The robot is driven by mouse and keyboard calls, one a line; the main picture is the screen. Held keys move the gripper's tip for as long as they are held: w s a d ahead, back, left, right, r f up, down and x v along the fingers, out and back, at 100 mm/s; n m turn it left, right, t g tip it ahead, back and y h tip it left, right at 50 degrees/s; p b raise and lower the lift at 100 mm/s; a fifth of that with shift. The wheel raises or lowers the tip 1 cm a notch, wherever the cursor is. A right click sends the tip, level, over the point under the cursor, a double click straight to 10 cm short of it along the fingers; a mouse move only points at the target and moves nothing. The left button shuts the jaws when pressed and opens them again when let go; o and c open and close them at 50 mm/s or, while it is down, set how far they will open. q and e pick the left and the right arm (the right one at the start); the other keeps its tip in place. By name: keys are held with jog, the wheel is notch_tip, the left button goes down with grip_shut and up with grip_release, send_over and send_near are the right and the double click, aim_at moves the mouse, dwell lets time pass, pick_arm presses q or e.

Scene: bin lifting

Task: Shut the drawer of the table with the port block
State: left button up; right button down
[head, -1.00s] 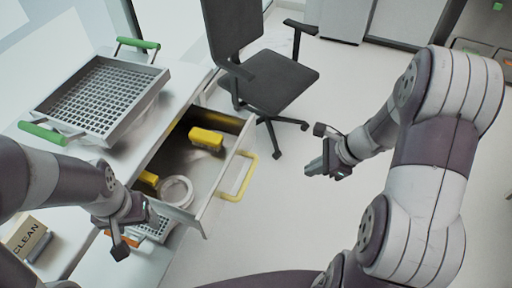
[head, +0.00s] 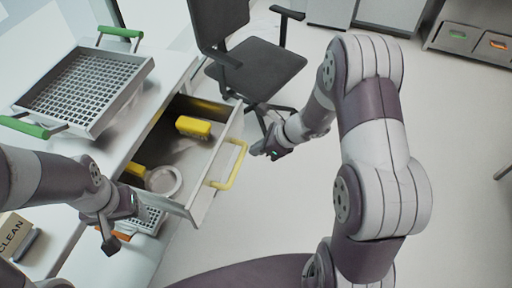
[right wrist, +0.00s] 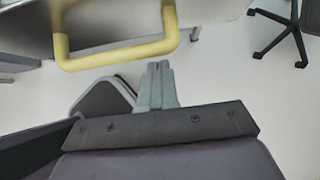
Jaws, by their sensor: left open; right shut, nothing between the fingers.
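The drawer (head: 208,187) stands pulled out from the table (head: 118,128), with a yellow handle (head: 229,167) on its front. A yellow block (head: 194,127), a round pale ring (head: 163,180) and another yellow piece lie inside. My right gripper (head: 268,152) is shut and empty, in front of the drawer and just right of the handle, apart from it in the head view. In the right wrist view the handle (right wrist: 120,50) is ahead of the closed fingers (right wrist: 158,82). My left gripper (head: 120,222) is open near the table's front, left of the drawer. I cannot make out the port block.
A grey basket with green handles (head: 82,88) stands on the table top. An office chair (head: 255,68) stands close behind the drawer and my right gripper. A CLEAN box (head: 12,236) is at lower left.

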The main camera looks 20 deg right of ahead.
jog(key=shift+w+a, duration=0.15)
jog(key=shift+a, duration=0.1)
jog(key=shift+w+a, duration=0.35)
jog(key=shift+a, duration=0.2)
jog(key=p, duration=0.1)
send_near(191, 144)
jog(key=shift+s+d+f, duration=0.1)
jog(key=shift+s+f, duration=0.05)
jog(key=shift+f, duration=0.15)
jog(key=w+a, duration=0.1)
jog(key=a, duration=0.1)
jog(key=w+a+p, duration=0.1)
jog(key=w+a, duration=0.1)
jog(key=shift+a, duration=0.25)
jog(key=shift+w+a+f, duration=0.1)
jog(key=shift+w+a, duration=0.3)
jog(key=shift+a, duration=0.1)
pick_arm(q)
jog(key=shift+w+a+r, duration=0.25)
jog(key=shift+a+r, duration=0.15)
jog(key=shift+r, duration=0.2)
jog(key=shift+w+a+r, duration=0.25)
jog(key=shift+a+r, duration=0.15)
jog(key=shift+r, duration=0.2)
